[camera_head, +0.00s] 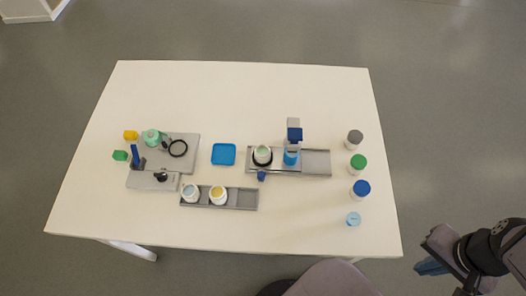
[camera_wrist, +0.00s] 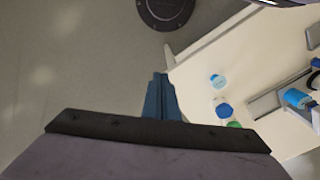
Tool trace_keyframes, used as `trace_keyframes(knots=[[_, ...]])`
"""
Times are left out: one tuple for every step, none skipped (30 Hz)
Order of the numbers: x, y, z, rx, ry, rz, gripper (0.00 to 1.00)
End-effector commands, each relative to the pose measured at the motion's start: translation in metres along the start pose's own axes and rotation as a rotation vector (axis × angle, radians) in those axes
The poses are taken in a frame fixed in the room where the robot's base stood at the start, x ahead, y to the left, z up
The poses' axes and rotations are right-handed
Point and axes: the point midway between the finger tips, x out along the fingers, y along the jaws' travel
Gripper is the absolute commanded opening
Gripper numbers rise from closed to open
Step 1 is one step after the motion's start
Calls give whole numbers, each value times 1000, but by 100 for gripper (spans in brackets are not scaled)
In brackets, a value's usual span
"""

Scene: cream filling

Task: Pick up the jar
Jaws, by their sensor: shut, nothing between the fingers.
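Several jars stand in a column along the right side of the table. From back to front in the head view they are a grey-lidded jar (camera_head: 355,139), a green-lidded jar (camera_head: 357,163), a blue-lidded jar (camera_head: 360,189) and a small light-blue-topped jar (camera_head: 353,219). The wrist view also shows the light-blue-topped jar (camera_wrist: 218,81), the blue-lidded jar (camera_wrist: 223,109) and part of the green lid (camera_wrist: 234,125). My gripper (camera_head: 431,267) is off the table's right front corner, apart from every jar. Its blue fingers (camera_wrist: 160,78) are shut and empty.
The white table (camera_head: 300,90) is clear at the back. A grey rail with a white cup (camera_head: 262,155) and a blue-topped device (camera_head: 293,135) stands mid-table. A blue tray (camera_head: 223,154) is left of it. A front rail (camera_head: 243,199) holds two cups. A grey fixture (camera_head: 185,150) stands left.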

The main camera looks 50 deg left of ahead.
Motion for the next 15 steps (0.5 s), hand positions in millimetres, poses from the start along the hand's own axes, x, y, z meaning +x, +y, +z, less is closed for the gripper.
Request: trace_keyframes(knots=[[0, 0, 0, 0, 0, 0, 0], [0, 0, 0, 0, 0, 0, 0], [0, 0, 0, 0, 0, 0, 0], [0, 0, 0, 0, 0, 0, 0], [0, 0, 0, 0, 0, 0, 0], [0, 0, 0, 0, 0, 0, 0], [0, 0, 0, 0, 0, 0, 0], [0, 0, 0, 0, 0, 0, 0], [0, 0, 0, 0, 0, 0, 0], [0, 0, 0, 0, 0, 0, 0], [0, 0, 0, 0, 0, 0, 2], [0, 0, 0, 0, 0, 0, 12], [0, 0, 0, 0, 0, 0, 19], [0, 0, 0, 0, 0, 0, 26], [0, 0, 0, 0, 0, 0, 36]])
